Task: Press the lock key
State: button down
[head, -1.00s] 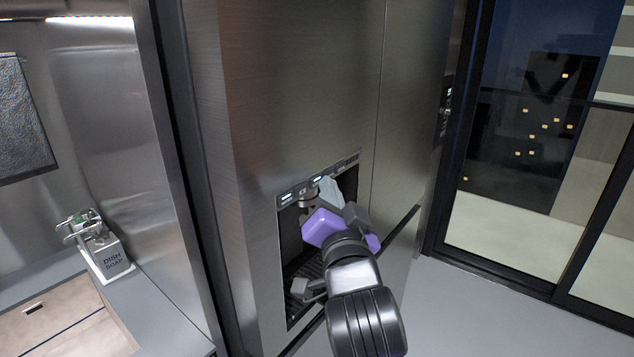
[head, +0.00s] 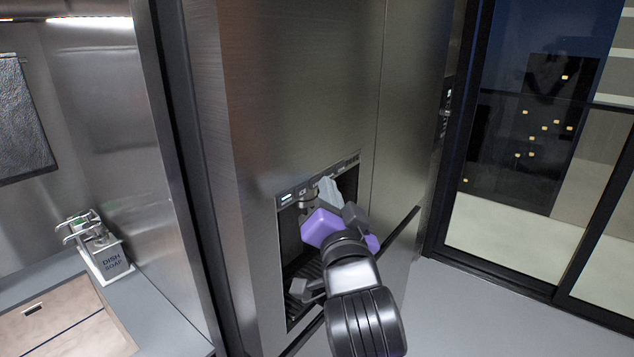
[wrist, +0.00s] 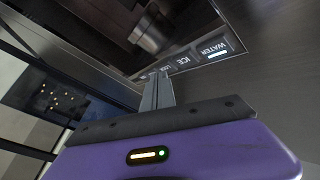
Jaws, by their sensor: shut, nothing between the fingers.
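The lock key (wrist: 166,70) is on the fridge dispenser's key strip, just past the ICE key (wrist: 182,60) and the WATER key (wrist: 214,49). In the wrist view its label is partly hidden behind my fingers. In the head view the lock key (head: 316,182) is a small key along the strip, with no bright bar. My gripper (wrist: 157,78) is shut and empty, its tips at the strip by the lock key; I cannot tell whether they touch it. The gripper (head: 327,183) also shows in the head view, in front of the dispenser.
The WATER key has a lit bar. The dispenser recess (head: 292,245) lies below the strip, with a metal spout (wrist: 150,37) inside. Glass doors (head: 545,150) and open floor are at right.

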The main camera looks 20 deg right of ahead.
jog(key=shift+s+d, duration=0.35)
jog(key=shift+s, duration=0.1)
jog(key=shift+s+d+p, duration=0.25)
jog(key=shift+s+d, duration=0.5)
jog(key=shift+s, duration=0.25)
jog(key=shift+s+d+p, duration=0.25)
jog(key=shift+s+d, duration=0.45)
jog(key=shift+s, duration=0.3)
